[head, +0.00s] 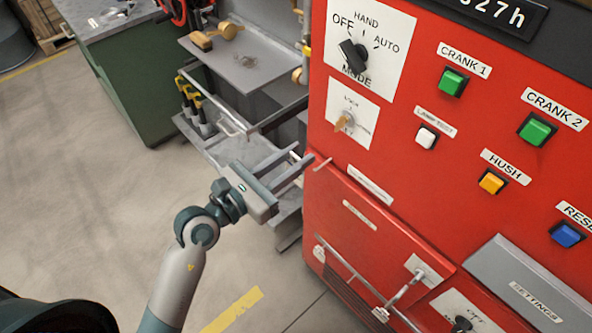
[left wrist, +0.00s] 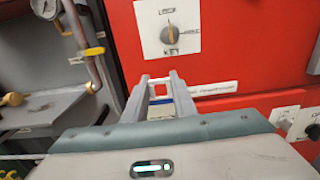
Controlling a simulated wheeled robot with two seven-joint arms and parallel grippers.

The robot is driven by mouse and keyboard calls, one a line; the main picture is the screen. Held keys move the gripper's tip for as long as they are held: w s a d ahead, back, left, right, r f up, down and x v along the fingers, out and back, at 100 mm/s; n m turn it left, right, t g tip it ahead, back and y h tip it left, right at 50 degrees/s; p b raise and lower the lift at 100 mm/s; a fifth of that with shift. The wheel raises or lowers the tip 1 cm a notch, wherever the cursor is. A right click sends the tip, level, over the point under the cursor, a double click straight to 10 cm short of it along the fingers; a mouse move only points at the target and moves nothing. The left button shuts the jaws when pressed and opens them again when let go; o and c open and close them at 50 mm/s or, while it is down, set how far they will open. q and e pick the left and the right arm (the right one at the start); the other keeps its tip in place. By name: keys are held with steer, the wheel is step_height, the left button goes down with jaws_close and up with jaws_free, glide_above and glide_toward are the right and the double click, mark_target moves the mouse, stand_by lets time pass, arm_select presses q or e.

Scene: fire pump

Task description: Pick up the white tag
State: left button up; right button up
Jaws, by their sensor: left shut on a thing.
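My left gripper (head: 303,157) is in front of the red cabinet's left edge, below the key switch. Its two fingers are a little apart and shut on a small pale piece, which I take to be the white tag. In the left wrist view the white tag (left wrist: 160,80) shows as a thin pale strip between the fingertips (left wrist: 160,78), with red behind it. Most of its face cannot be made out. My right gripper is not in view.
The red cabinet (head: 400,175) carries a mode knob (head: 353,55), a key switch (head: 345,121), several buttons and a door with a bar handle (head: 345,262). The floor (head: 90,200) at left is clear.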

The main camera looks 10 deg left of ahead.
arm_select(q)
steer(key=shift+r, duration=2.45)
